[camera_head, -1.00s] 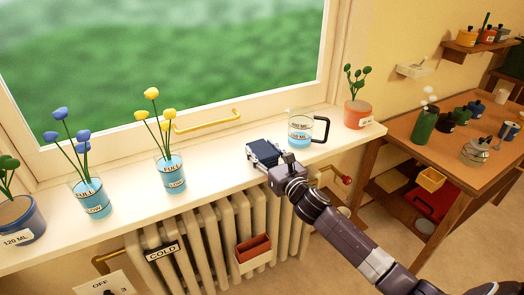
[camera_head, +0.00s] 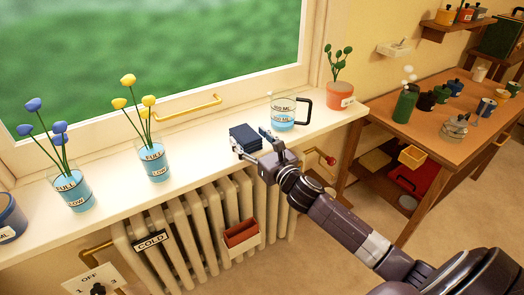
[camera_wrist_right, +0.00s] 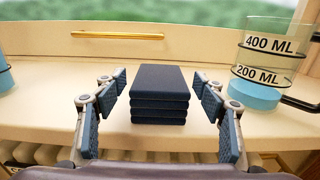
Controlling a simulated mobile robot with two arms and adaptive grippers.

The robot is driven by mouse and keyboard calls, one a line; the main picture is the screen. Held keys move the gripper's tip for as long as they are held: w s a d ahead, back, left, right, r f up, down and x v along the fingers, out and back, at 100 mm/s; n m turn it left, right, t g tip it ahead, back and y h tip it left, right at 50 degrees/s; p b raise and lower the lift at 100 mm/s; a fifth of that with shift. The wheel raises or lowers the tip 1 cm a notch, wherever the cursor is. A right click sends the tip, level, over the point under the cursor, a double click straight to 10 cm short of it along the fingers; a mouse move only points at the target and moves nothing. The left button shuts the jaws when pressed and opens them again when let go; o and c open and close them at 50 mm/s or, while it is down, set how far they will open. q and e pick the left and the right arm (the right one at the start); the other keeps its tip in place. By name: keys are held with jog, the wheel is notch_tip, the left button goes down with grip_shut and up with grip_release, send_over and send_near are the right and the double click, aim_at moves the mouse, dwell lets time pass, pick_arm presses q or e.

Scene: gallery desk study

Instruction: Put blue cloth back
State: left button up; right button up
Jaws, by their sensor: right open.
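The blue cloth (camera_head: 246,137) is a folded, dark blue stack lying flat on the cream window sill. It also shows in the middle of the right wrist view (camera_wrist_right: 160,96). My right gripper (camera_head: 252,145) is open, at the sill's front edge, with its fingers pointing toward the cloth. In the right wrist view, its two fingers (camera_wrist_right: 162,108) stand on either side of the cloth, with a gap on each side. The cloth's underside is hidden. My left gripper is not in view.
A glass jug of blue water (camera_head: 284,114) stands on the sill right of the cloth. A glass with yellow flowers (camera_head: 153,163) stands to the left, with bare sill between. A radiator (camera_head: 190,215) is below. A wooden table (camera_head: 430,120) with several pots is at right.

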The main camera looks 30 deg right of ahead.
jog(key=s+b, duration=0.1)
jog(key=s, duration=0.6)
jog(key=shift+s+d, duration=0.1)
jog(key=shift+s, duration=1)
